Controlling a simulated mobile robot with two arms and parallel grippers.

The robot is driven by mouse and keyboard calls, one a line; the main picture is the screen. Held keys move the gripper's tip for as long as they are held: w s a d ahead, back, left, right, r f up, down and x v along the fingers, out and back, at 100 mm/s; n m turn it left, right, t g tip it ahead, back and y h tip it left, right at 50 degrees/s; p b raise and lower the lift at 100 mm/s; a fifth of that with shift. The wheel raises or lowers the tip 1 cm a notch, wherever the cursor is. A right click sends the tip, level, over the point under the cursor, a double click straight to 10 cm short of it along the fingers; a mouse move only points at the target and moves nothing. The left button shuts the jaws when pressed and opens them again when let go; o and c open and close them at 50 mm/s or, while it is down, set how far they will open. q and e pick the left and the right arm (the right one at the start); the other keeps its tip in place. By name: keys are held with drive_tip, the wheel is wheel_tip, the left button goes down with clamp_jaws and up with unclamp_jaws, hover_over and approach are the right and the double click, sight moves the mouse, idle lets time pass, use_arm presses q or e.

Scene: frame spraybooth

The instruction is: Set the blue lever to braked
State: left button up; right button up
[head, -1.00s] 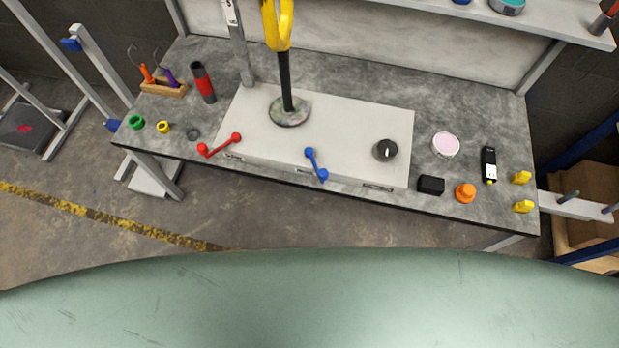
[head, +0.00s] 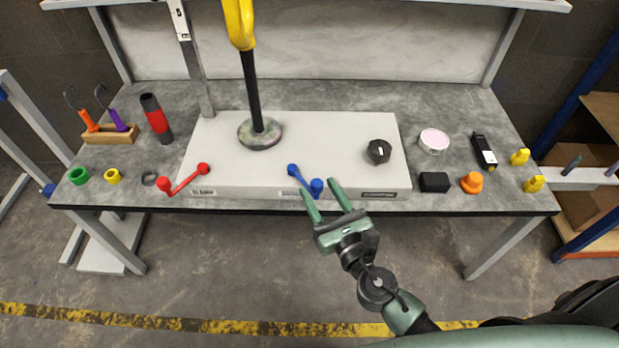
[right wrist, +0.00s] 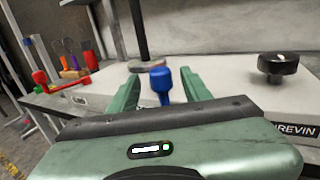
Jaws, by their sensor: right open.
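The blue lever (head: 304,180) is mounted at the front edge of the white panel box (head: 230,168), right of the red lever (head: 184,179). Its knob end points toward the front right. My right gripper (head: 322,188) is open, its two green fingers reaching to the blue lever's knob from the front. In the right wrist view the blue lever (right wrist: 160,84) stands between the open fingers (right wrist: 158,90), and contact cannot be made out. The label beneath the lever is partly hidden and unreadable. My left gripper is not in view.
A black knob (head: 379,151) sits on the box at the right. A yellow-handled pole (head: 254,90) rises from a round base on the box. A black block (head: 434,182) and an orange button (head: 472,182) lie to the right. The floor in front is clear.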

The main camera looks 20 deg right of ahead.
drive_tip(key=w, duration=0.5)
drive_tip(key=shift+w+a+p, duration=0.25)
drive_tip(key=shift+a+p, duration=0.05)
drive_tip(key=shift+a, duration=0.1)
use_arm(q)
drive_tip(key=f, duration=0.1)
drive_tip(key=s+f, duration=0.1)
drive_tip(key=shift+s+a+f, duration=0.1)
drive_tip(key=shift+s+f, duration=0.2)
use_arm(e)
clamp_jaws()
idle(0.5)
